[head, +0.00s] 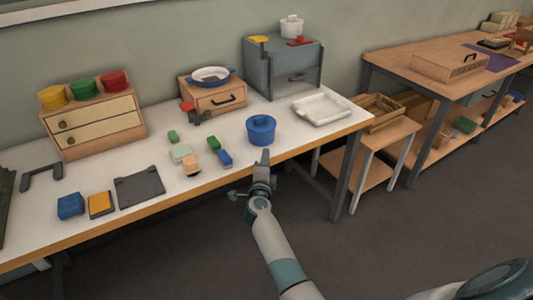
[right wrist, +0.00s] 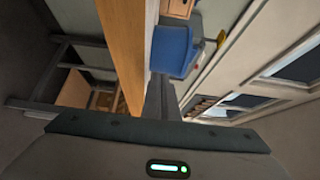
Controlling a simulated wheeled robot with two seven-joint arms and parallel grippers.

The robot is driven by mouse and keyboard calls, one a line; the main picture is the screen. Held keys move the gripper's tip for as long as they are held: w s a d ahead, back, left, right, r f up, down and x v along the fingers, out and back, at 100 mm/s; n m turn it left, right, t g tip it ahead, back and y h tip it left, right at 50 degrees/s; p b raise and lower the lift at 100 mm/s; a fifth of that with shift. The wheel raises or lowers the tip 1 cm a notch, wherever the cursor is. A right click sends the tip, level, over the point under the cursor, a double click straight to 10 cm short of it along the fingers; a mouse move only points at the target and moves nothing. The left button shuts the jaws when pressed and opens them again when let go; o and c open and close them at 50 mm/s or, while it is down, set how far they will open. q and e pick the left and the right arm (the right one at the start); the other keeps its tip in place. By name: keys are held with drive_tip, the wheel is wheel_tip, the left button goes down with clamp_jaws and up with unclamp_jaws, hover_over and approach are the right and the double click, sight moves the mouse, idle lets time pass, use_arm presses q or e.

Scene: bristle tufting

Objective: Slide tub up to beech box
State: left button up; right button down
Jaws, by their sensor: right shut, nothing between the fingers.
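My left gripper is not in view.
Several small blocks, one green (head: 213,143), lie left of the tub. A white tray (head: 321,108) is to the right; a grey cabinet (head: 283,68) stands behind.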

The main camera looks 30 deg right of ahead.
drive_tip(key=v, duration=0.8)
drive_tip(key=shift+s, duration=0.1)
